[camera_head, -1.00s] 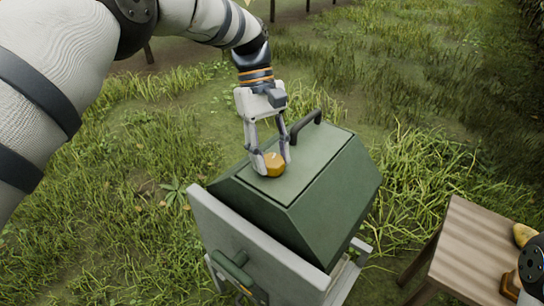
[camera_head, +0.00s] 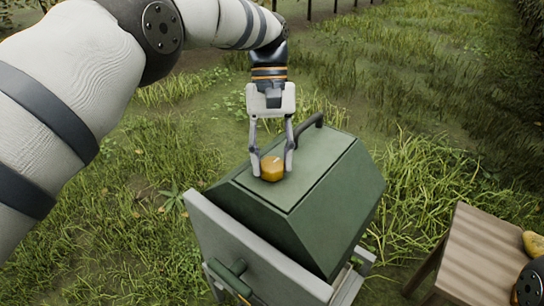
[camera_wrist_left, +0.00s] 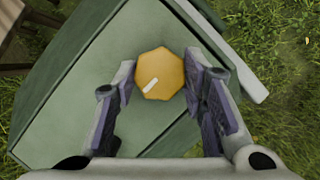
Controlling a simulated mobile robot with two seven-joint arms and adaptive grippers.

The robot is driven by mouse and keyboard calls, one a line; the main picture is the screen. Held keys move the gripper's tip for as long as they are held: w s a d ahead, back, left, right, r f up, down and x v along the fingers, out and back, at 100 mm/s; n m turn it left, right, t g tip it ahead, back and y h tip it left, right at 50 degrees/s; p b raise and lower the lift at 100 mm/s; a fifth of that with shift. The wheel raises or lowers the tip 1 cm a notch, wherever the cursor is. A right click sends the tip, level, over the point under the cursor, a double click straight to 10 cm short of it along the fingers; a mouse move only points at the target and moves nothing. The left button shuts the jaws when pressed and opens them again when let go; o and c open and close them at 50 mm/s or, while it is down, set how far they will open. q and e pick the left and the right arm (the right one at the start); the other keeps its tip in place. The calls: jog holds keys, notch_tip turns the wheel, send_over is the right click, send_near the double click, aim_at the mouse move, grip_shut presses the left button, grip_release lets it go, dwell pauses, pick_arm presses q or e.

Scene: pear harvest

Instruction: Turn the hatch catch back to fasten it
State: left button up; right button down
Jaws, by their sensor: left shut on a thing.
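The hatch catch (camera_head: 271,164) is an orange, many-sided knob on top of the green hatch (camera_head: 318,150). My left gripper (camera_head: 271,172) points down from above and is shut on the catch, one finger on each side. In the left wrist view the catch (camera_wrist_left: 160,73) sits between the fingertips, and its white mark slants from lower left to upper right. The hatch lies closed on its green box (camera_head: 325,215). My right gripper is not in view; only a dark part of my right arm shows at the lower right edge.
A dark handle (camera_head: 306,128) stands up from the hatch behind the catch. A pale panel (camera_head: 235,245) with a green lever is at the box's front. A wooden table (camera_head: 480,250) with a yellow pear (camera_head: 537,243) stands at the right. Grass surrounds the box.

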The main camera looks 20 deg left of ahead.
aim_at(272, 162)
pick_arm(q)
jog(key=o, duration=1.1)
jog(key=shift+o, duration=0.2)
notch_tip(272, 162, up, 10)
